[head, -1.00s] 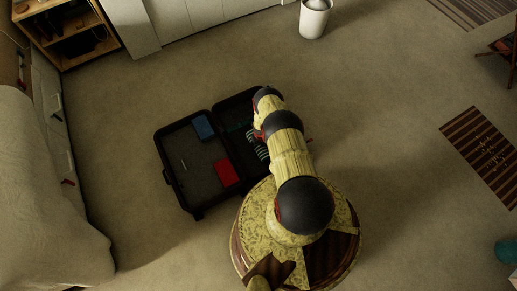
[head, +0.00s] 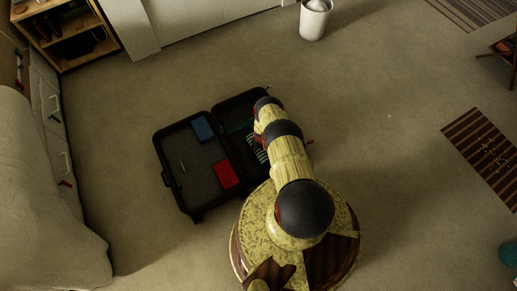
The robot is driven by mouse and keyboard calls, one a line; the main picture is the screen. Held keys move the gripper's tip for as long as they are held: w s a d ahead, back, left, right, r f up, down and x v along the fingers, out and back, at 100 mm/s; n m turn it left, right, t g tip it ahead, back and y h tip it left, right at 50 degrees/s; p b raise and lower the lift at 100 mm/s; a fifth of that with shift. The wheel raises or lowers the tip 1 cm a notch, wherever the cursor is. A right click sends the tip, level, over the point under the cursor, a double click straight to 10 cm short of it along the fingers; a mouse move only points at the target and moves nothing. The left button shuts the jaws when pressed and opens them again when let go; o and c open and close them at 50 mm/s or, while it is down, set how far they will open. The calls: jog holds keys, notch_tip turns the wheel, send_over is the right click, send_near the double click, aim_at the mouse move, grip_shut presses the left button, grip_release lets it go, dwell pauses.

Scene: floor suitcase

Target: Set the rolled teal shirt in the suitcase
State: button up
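The open suitcase (head: 176,196) lies on the carpet, left of my base, with two dark halves. In its right half, a dark teal patch (head: 238,127) shows dimly beside my arm; it may be the rolled teal shirt, but I cannot tell for sure. My arm reaches up the picture along the right edge of that half and covers part of it. My gripper is hidden beneath the arm, so its fingers and anything in them do not show.
The left half holds a blue item (head: 203,127) and a red item (head: 225,174). A striped item (head: 258,149) lies in the right half beside my arm. A covered bed or couch (head: 45,200) stands left, a white bin (head: 314,19) at the top.

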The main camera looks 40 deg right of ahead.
jog(key=shift+o, duration=1.1)
jog(key=shift+r, duration=0.1)
